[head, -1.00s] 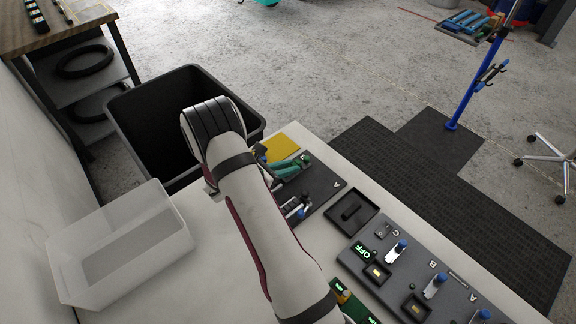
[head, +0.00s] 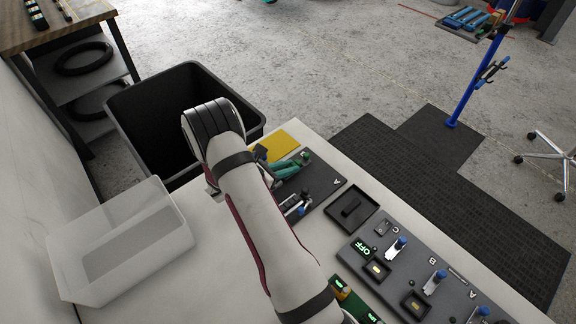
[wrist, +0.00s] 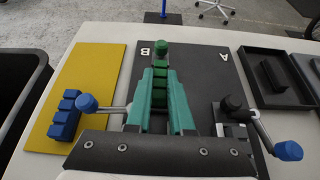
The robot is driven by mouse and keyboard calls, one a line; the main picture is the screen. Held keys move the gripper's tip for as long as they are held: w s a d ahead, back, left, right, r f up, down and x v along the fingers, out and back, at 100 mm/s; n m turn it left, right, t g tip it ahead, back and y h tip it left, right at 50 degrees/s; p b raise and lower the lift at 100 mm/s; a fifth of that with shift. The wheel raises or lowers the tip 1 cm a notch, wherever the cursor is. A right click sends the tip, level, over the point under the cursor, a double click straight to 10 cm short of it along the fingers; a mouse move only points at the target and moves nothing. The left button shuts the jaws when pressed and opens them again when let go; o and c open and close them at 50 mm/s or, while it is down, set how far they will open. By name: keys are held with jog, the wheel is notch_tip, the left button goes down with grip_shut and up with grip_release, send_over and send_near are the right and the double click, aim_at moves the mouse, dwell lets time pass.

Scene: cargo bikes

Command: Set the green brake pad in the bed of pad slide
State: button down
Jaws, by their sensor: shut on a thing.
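The green brake pad (wrist: 160,90), a row of green blocks, is between the teal fingers of my gripper (wrist: 162,95) in the wrist view, and the gripper is shut on it. It is over the B side of a dark board (wrist: 205,75) marked A and B. A green round-topped part (wrist: 162,48) shows just beyond the fingertips. The fingers hide what is below the pad, so I cannot tell whether it touches a bed. In the head view my gripper (head: 287,170) is over the same board (head: 322,180), partly behind my arm.
Blue-knobbed levers (wrist: 87,103) (wrist: 288,150) flank the fingers. A black tray (head: 352,211) and a switch panel reading OFF (head: 440,262) stand right. A clear bin (head: 120,245) and black bin (head: 150,115) stand left.

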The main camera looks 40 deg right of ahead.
jog(key=c, duration=0.7)
grip_release()
jog(key=shift+a, duration=0.1)
jog(key=v, duration=1.6)
jog(key=s+a+r+m+g+y, duration=0.35)
jog(key=s+r+m+y, duration=0.35)
jog(key=s+r+m, duration=0.5)
jog(key=s+a+m+t+y, duration=0.1)
jog(key=s+a+m+y, duration=0.1)
jog(key=s+a+m, duration=0.1)
jog(key=s+a+r+m+t+y, duration=0.1)
jog(key=s+a+m+y, duration=0.2)
jog(key=s+a+m, duration=0.1)
jog(key=s+a+m+t+y, duration=0.1)
jog(key=s+a+m+y, duration=0.1)
jog(key=s+a+m, duration=0.2)
jog(key=shift+s+a+r, duration=0.15)
jog(key=shift+s+a, duration=0.4)
jog(key=shift+s, duration=0.3)
